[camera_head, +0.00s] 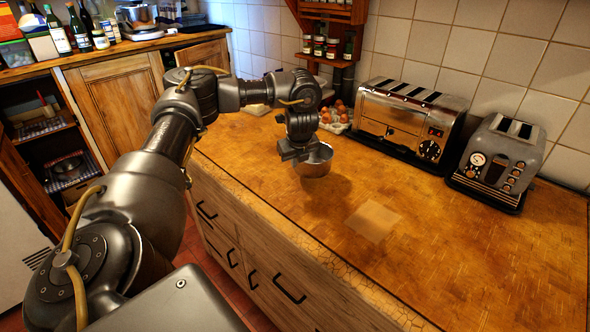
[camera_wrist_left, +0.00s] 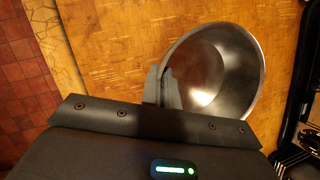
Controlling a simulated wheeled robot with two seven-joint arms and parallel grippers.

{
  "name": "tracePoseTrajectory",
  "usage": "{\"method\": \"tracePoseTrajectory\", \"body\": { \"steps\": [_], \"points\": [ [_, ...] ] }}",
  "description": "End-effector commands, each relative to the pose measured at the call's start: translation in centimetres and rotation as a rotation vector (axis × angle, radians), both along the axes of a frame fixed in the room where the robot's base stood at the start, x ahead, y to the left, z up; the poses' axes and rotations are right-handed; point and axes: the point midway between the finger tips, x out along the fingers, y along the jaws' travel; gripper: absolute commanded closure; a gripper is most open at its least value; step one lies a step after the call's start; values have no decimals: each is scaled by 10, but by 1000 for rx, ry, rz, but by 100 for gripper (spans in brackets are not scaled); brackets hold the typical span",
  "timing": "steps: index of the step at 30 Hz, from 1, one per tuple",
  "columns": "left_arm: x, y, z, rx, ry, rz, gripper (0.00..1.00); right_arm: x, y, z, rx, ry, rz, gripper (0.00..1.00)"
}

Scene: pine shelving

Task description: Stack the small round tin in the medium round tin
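A round, shiny metal tin (camera_head: 316,161) is at my left gripper (camera_head: 299,152), above the wooden counter. A dark shadow lies on the counter below it. In the left wrist view the tin (camera_wrist_left: 228,70) opens toward the camera and looks empty inside. The fingers of the left gripper (camera_wrist_left: 166,88) are close together at the tin's near left rim and appear shut on it. I cannot tell whether this is the small or the medium tin. No second tin can be made out on the counter. My right gripper is not in view.
A thin square tan mat (camera_head: 373,220) lies on the open counter (camera_head: 450,260). A wide toaster (camera_head: 405,118) and a smaller toaster (camera_head: 497,160) stand along the tiled wall. An egg carton (camera_head: 336,118) is behind the tin.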

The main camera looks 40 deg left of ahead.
Motion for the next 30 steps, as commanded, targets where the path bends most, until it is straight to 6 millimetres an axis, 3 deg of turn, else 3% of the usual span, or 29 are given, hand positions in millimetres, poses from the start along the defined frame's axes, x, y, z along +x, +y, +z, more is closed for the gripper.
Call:
{"method": "tracePoseTrajectory", "body": {
  "steps": [8,16,28,30],
  "points": [
    [4,6,-9,0,-1,0,100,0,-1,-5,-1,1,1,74],
    [5,10,-42,-2,1,1,100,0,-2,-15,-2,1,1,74],
    [5,10,-46,0,0,1,100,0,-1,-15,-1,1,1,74],
    [5,10,-46,0,0,1,91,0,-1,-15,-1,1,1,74]
  ]
}}
